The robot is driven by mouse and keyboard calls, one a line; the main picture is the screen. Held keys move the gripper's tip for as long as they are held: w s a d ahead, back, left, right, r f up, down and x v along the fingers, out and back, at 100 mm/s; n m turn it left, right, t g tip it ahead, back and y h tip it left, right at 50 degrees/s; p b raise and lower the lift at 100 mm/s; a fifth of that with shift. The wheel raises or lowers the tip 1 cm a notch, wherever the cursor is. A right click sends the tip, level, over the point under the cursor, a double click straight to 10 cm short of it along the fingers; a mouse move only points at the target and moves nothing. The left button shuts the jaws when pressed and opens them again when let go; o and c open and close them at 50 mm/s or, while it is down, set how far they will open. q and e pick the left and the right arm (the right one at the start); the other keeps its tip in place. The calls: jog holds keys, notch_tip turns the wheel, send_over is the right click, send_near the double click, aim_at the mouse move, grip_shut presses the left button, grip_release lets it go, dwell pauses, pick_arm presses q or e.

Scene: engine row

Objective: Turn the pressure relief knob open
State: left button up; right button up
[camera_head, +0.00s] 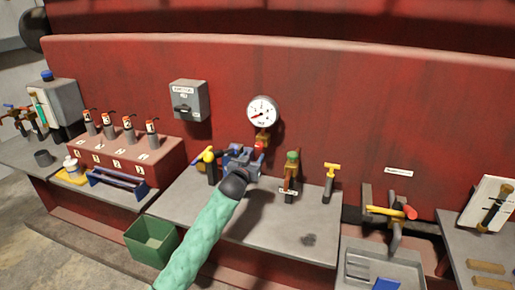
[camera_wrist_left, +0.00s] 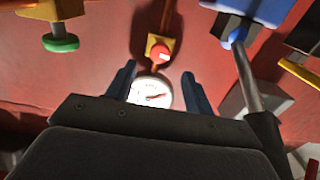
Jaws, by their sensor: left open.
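A red knob (camera_head: 260,146) sits on a brass fitting below the round white pressure gauge (camera_head: 262,111) on the red wall. In the left wrist view the red knob (camera_wrist_left: 162,54) has a small white mark on its face, and the gauge (camera_wrist_left: 150,92) shows between my fingers. My left gripper (camera_head: 246,163) is in front of the knob, partly lost against blue parts on the bench. Its fingers (camera_wrist_left: 159,84) are apart with nothing held between them. I see no contact with the knob. My right gripper is not in view.
A green-topped valve (camera_head: 292,156) stands right of the gripper, and a yellow T-handle (camera_head: 332,168) farther right. A yellow-handled part (camera_head: 208,155) is at the left. A grey switch box (camera_head: 188,100) hangs on the wall. The bench front is mostly clear.

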aim_at(259, 147)
pick_arm(q)
jog(key=p+x, duration=0.1)
jog(key=x, duration=0.3)
jog(key=shift+w+d+r, duration=0.1)
jog(key=shift+w+d, duration=0.05)
jog(key=shift+w, duration=0.2)
jog(key=shift+w+d+f+p, duration=0.1)
jog(key=shift+w+p, duration=0.15)
jog(key=shift+w, duration=0.15)
jog(key=shift+w+d+f+p, duration=0.15)
jog(key=shift+w+p, duration=0.1)
jog(key=shift+w, duration=0.2)
jog(key=shift+r, duration=0.1)
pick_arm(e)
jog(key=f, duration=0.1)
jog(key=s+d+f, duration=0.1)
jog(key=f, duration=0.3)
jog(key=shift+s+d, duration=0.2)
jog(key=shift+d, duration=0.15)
pick_arm(q)
jog(key=shift+s, duration=0.1)
